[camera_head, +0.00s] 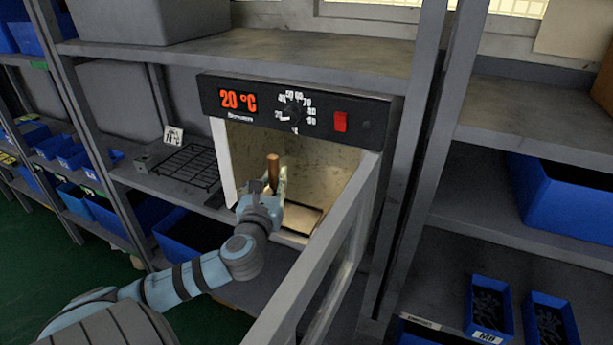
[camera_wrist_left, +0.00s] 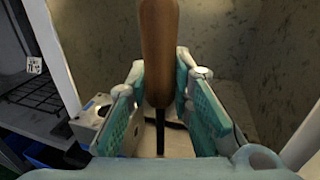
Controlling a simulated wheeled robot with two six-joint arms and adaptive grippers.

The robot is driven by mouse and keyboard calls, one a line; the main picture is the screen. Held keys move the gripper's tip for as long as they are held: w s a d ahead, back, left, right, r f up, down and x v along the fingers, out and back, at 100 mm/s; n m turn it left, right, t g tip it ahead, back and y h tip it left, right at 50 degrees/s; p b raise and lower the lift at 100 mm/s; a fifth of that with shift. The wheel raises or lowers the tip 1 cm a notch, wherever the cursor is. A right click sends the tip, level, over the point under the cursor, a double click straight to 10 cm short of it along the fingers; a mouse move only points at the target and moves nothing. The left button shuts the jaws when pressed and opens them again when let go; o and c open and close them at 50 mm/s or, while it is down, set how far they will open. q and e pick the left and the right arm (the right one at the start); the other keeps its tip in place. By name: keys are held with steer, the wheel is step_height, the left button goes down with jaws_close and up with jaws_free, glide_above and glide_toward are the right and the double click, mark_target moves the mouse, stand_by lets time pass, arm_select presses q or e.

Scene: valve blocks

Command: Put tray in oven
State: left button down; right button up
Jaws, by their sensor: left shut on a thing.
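The oven (camera_head: 300,110) stands on the shelf with a red "20 °C" display, and its door (camera_head: 335,250) is open toward me. My left gripper (camera_head: 272,197) is at the oven's opening, shut on the brown upright handle (camera_head: 273,172) of the tray. In the left wrist view the handle (camera_wrist_left: 158,45) stands between the two fingers of my left gripper (camera_wrist_left: 160,90). Part of the tray (camera_wrist_left: 178,144) shows below them, with a grey block with a hole (camera_wrist_left: 92,113) beside the left finger. The gripper and arm hide most of the tray. My right gripper is not in view.
The open door's frame stands close to the right of my left arm. A black wire rack (camera_head: 190,165) and a small metal block (camera_head: 155,156) lie on the shelf left of the oven. Blue bins (camera_head: 565,210) fill the shelves on both sides.

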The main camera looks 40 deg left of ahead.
arm_select(q)
steer(key=w+a+b, duration=0.1)
steer(key=w+a, duration=0.3)
steer(key=w, duration=0.9)
step_height(320, 180, down, 7)
steer(key=w+b, duration=0.2)
steer(key=b, duration=0.2)
steer(key=shift+a, duration=0.3)
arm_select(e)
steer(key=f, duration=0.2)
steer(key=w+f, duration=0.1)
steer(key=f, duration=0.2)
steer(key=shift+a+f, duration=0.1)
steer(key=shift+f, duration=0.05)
arm_select(q)
steer(key=shift+f, duration=0.2)
steer(key=c, duration=1.8)
jaws_free()
steer(key=shift+f, duration=0.1)
steer(key=o, duration=0.4)
steer(key=shift+c, duration=0.2)
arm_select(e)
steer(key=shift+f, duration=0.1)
